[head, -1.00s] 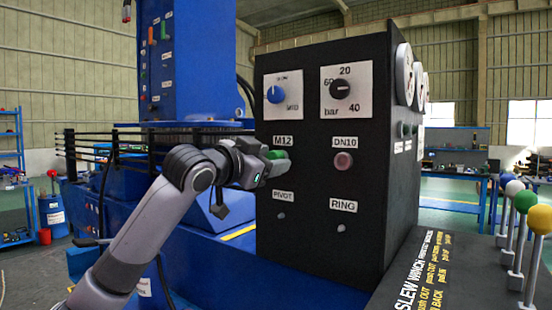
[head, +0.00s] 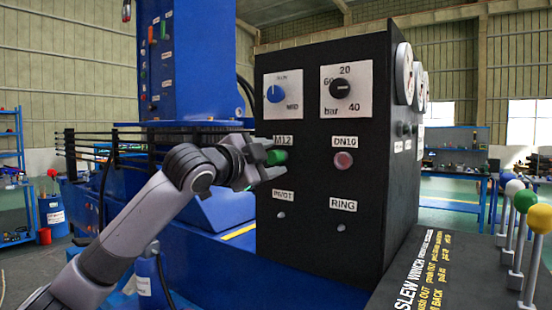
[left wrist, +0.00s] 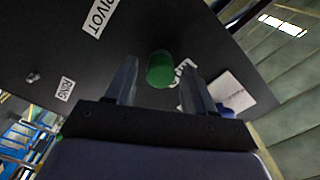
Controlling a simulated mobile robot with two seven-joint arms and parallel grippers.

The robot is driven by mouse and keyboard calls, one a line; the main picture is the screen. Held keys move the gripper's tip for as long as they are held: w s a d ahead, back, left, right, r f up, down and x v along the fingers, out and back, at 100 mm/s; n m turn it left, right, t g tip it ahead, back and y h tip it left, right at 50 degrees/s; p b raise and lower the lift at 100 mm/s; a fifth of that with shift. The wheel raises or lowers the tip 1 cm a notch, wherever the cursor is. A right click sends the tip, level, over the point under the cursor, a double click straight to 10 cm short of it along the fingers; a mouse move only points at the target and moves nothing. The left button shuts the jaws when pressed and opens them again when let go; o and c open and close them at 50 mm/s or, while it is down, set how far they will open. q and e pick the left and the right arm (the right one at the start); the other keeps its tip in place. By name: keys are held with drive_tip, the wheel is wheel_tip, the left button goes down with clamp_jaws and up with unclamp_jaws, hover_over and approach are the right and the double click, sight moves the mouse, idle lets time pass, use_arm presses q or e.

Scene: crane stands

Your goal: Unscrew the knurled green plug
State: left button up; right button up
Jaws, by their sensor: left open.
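The green plug (head: 277,157) sticks out from the black panel (head: 310,240) just under the M12 label (head: 287,141). In the left wrist view the plug (left wrist: 160,69) lies between the two fingers, with a gap on each side. My left gripper (head: 268,163) is open in front of the panel, its fingertips close to the plug. It also shows in the left wrist view (left wrist: 157,88), open and empty. The knurling is too small to make out. My right gripper is not in view.
A blue knob (head: 275,94) and a black knob (head: 341,89) sit above. A reddish DN10 fitting (head: 343,161) is right of the plug. PIVOT and RING studs are below. Levers with coloured balls (head: 524,201) stand at the right. A blue column (head: 188,60) rises behind my arm.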

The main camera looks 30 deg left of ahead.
use_arm(q)
clamp_jaws()
drive_tip(key=shift+s, duration=0.1)
idle(0.3)
drive_tip(key=n, duration=0.3)
drive_tip(key=shift+n, duration=1.2)
drive_tip(key=shift+d+n, duration=0.1)
drive_tip(key=shift+n, duration=0.7)
drive_tip(key=n, duration=0.3)
